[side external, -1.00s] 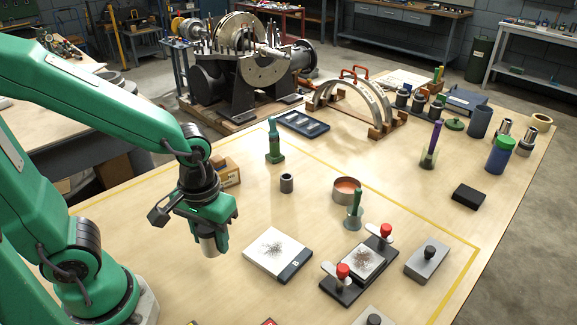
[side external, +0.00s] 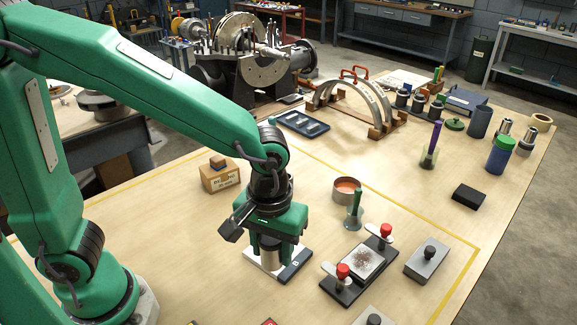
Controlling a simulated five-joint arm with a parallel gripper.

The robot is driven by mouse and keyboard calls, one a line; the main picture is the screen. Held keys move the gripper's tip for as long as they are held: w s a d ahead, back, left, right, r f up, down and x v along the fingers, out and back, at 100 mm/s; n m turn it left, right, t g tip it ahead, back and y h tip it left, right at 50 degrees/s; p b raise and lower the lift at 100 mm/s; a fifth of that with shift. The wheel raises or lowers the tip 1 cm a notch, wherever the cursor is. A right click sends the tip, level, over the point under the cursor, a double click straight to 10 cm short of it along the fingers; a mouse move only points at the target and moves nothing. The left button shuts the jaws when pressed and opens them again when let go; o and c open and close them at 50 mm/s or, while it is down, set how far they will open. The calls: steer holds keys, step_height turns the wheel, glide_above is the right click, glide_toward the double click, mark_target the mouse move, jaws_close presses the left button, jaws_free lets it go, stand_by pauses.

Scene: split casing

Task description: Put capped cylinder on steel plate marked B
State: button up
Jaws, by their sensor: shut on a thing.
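The capped cylinder (side external: 269,246) is a metallic grey cylinder, upright between my fingers. Its top is hidden by my gripper (side external: 271,255), which is shut on it. The steel plate marked B (side external: 295,264) lies flat on the table, with a pale face and a dark strip bearing the letter B. My gripper and the cylinder are right over this plate and cover most of its face. I cannot tell whether the cylinder's bottom touches the plate.
Right of the plate stands a dark clamp fixture with red knobs (side external: 343,271) holding another plate. A grey block with a knob (side external: 427,260) lies beyond it. A copper-coloured ring (side external: 346,191) and a green-handled tool (side external: 354,211) stand behind. A small box (side external: 219,177) sits left.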

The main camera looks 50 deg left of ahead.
steer(key=w+a+f, duration=0.4)
steer(key=w+a, duration=0.1)
steer(key=w+a+f, duration=0.3)
steer(key=shift+w+a, duration=0.1)
steer(key=shift+w, duration=0.1)
stand_by(0.3)
steer(key=shift+f, duration=2)
steer(key=shift+f, duration=0.15)
steer(key=o, duration=1.1)
step_height(320, 180, up, 12)
steer(key=shift+r, duration=0.2)
